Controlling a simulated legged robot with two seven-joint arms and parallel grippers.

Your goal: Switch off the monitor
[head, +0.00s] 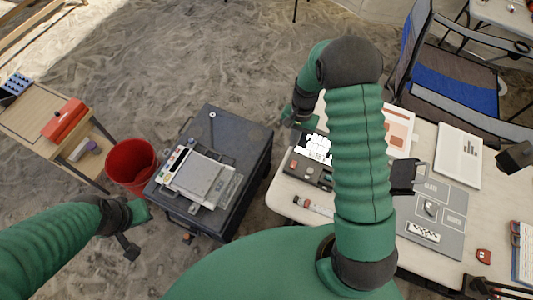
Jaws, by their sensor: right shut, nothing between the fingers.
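The monitor appears to be the small unit with a lit white screen (317,148) at the left end of the right-hand table. A dark panel with small knobs or buttons (308,170) sits just in front of the screen. My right arm arches over the table and hides part of this area. My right gripper (297,116) is shut and empty, close to the upper left of the screen; I cannot tell whether it touches. My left gripper (129,246) hangs over the sand at the lower left, away from the monitor; its jaw opening is unclear.
The right-hand table (440,142) holds papers, a grey mat (450,240) and small items. A chair (455,78) stands behind it. A dark cabinet (250,150) bears a scale-like device (200,178). A red bucket (131,160) and wooden table (30,115) stand left. Sand lies between.

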